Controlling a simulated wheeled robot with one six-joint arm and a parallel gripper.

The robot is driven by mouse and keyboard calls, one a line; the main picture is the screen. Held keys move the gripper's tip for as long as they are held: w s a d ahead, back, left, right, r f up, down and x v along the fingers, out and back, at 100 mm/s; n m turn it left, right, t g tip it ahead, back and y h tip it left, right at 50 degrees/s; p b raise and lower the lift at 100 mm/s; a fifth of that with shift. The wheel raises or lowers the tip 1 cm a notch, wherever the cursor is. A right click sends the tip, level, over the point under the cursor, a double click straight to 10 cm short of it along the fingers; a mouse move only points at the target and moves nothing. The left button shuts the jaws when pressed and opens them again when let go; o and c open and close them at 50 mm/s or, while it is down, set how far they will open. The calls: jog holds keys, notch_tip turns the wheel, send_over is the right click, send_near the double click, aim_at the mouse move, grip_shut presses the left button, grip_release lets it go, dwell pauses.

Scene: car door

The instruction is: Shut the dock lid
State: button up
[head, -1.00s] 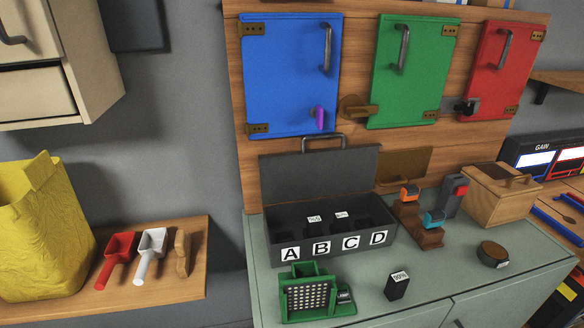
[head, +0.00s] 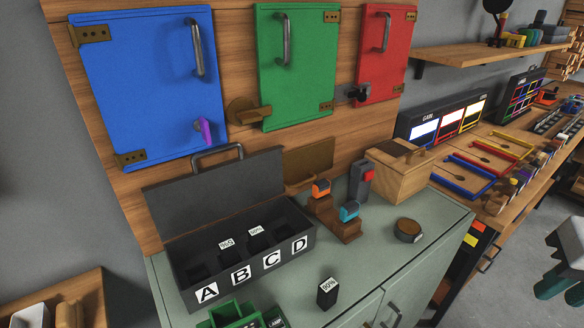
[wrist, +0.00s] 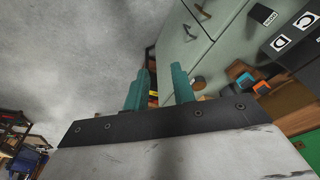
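The dock is a long black box (head: 187,295) lettered A to D on the cabinet top, and it also shows in the wrist view (wrist: 297,60). Its dark lid (head: 215,195) stands open, tilted back, with a metal handle (head: 217,150) on its upper edge. Two black labelled blocks (head: 226,244) (head: 256,231) stand in the middle slots; the outer slots look empty. My gripper (head: 562,284) is at the head view's right edge, well away from the dock. Its teal fingers (wrist: 158,85) are apart with nothing between them.
A black labelled block (head: 327,293) stands before the dock, near a green holder (head: 235,313). A brown stand (head: 335,222), a wooden box (head: 400,172) and a round puck (head: 408,230) are to its right. Blue, green and red doors (head: 150,90) hang above.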

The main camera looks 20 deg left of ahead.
aim_at(256, 156)
jog(key=w+a+f+m+t+y, duration=0.1)
jog(key=w+a+m+t+y, duration=0.15)
jog(key=w+a, duration=0.75)
jog(key=w+a+f+m+t+y, duration=0.2)
jog(key=w+a+t, duration=0.2)
jog(key=w+a, duration=0.55)
jog(key=s+a+m+t+y, duration=0.25)
jog(key=a+y, duration=0.55)
jog(key=a, duration=1.3)
jog(key=shift+m, duration=0.3)
jog(key=x, duration=1)
jog(key=shift+w+f, duration=0.3)
jog(key=shift+f, duration=0.05)
jog(key=shift+x, duration=1.4)
jog(key=shift+r, duration=0.15)
grip_shut()
jog(key=shift+r, duration=0.1)
